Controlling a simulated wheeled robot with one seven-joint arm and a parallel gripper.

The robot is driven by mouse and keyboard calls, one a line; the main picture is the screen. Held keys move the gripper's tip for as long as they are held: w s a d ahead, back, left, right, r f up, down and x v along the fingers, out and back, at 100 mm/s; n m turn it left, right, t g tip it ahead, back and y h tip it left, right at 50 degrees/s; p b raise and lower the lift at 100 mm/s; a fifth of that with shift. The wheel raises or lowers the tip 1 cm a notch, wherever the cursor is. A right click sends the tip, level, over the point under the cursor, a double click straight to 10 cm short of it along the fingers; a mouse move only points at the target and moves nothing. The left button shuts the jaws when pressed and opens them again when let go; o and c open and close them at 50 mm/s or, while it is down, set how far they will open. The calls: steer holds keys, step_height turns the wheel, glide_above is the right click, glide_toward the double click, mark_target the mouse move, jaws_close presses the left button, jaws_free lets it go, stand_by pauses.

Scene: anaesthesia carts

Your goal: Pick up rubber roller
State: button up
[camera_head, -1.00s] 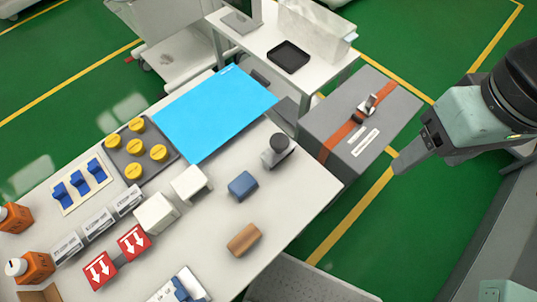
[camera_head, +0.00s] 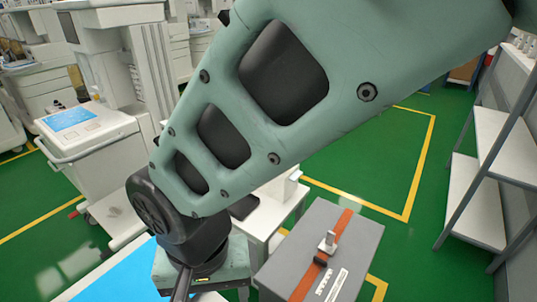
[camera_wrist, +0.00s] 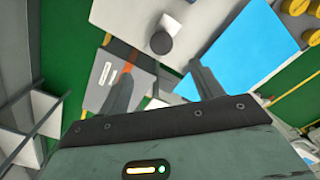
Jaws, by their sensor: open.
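A grey cylinder with a dark round end (camera_wrist: 161,43), most likely the rubber roller, stands on the white worktop (camera_wrist: 125,14) in the wrist view. It lies beyond my gripper (camera_wrist: 162,68), roughly in line with the gap between the fingers. My gripper is open and empty, and its two fingers are spread apart. The roller is apart from the fingers. In the head view my arm covers the middle, the worktop is mostly out of frame, and the roller is not visible there.
A blue mat (camera_wrist: 240,48) lies right of the roller in the wrist view, with yellow-capped items (camera_wrist: 311,36) beyond. A grey case (camera_head: 345,245) with an orange strap stands beside the worktop. A white shelf rack (camera_head: 490,150) is at the right.

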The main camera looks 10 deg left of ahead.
step_height(320, 180, down, 8)
steer(key=shift+f+p, duration=0.1)
steer(key=shift+p, duration=0.45)
steer(key=shift+s+a+f+p, duration=0.1)
steer(key=shift+f+p, duration=0.3)
steer(key=shift+f, duration=0.95)
steer(key=shift+s+f+p, duration=0.1)
steer(key=shift+f+p, duration=0.3)
steer(key=shift+f, duration=0.95)
steer(key=shift+w, duration=0.1)
steer(key=c, duration=1.2)
